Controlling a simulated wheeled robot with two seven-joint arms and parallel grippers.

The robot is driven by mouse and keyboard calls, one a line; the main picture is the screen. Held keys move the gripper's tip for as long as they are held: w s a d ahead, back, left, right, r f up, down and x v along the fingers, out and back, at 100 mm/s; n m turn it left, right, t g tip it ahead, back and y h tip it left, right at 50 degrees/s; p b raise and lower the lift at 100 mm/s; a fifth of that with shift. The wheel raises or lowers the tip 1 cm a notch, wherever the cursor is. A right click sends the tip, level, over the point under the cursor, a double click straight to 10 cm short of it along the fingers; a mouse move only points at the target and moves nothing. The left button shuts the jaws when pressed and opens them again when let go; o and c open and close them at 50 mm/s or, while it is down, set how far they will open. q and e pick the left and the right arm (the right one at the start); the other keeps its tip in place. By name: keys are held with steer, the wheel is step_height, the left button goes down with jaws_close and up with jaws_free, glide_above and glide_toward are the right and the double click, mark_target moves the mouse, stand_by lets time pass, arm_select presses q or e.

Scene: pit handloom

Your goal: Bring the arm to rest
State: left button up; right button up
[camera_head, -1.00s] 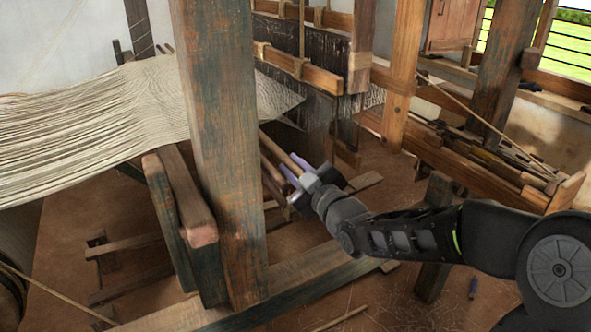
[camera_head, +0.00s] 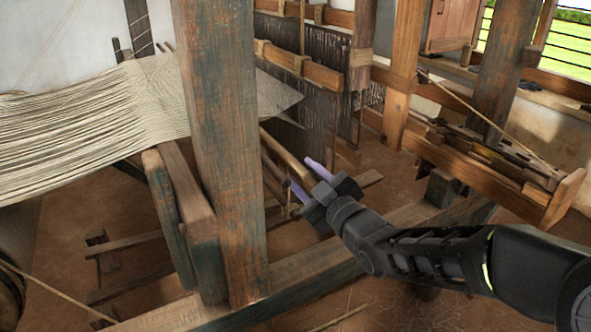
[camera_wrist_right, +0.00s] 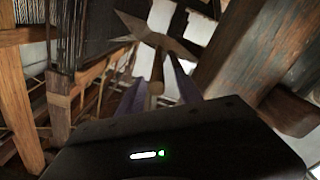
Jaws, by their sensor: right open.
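My right gripper (camera_head: 301,173) is open, its two lilac fingers spread apart at the loom's front post (camera_head: 222,150). A round wooden rod (camera_head: 283,152) runs from behind the post toward the gripper. In the head view the rod passes between the fingers. In the right wrist view the rod's end (camera_wrist_right: 157,72) shows between the two fingers, with gaps on both sides; whether it touches the palm is hidden by the gripper body. My right arm (camera_head: 430,255) comes in from the right, bent over the floor. My left gripper is not in view.
Pale warp threads (camera_head: 90,115) stretch at the left. A wooden beam (camera_head: 300,280) lies low across the front, under my arm. A long wooden trough (camera_head: 480,175) with tools stands at the right. Heddles (camera_head: 318,85) hang at the back. Some brown floor (camera_head: 400,300) is bare.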

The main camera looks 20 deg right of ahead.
steer(key=shift+s+d, duration=0.15)
steer(key=shift+s, duration=1.15)
step_height(320, 180, down, 15)
steer(key=m+g+h, duration=0.2)
steer(key=m+g, duration=0.2)
steer(key=m, duration=0.3)
steer(key=s+a+f+m+g+y+p, duration=0.1)
steer(key=s+a+f+m+g, duration=0.15)
steer(key=f, duration=0.65)
steer(key=s+a+f+m+g+y, duration=0.1)
steer(key=s+a+f+g, duration=0.25)
steer(key=f, duration=0.55)
steer(key=s+a+f+g, duration=0.3)
steer(key=s+a+f, duration=0.3)
steer(key=s, duration=0.4)
steer(key=s+a+f+g+y+p, duration=0.1)
steer(key=s+a+f+g, duration=0.3)
steer(key=s+a+f, duration=0.3)
steer(key=s+f, duration=0.2)
steer(key=s, duration=0.1)
steer(key=shift+s+f+y, duration=0.2)
steer(key=shift+f+y, duration=0.05)
steer(key=shift+y, duration=0.05)
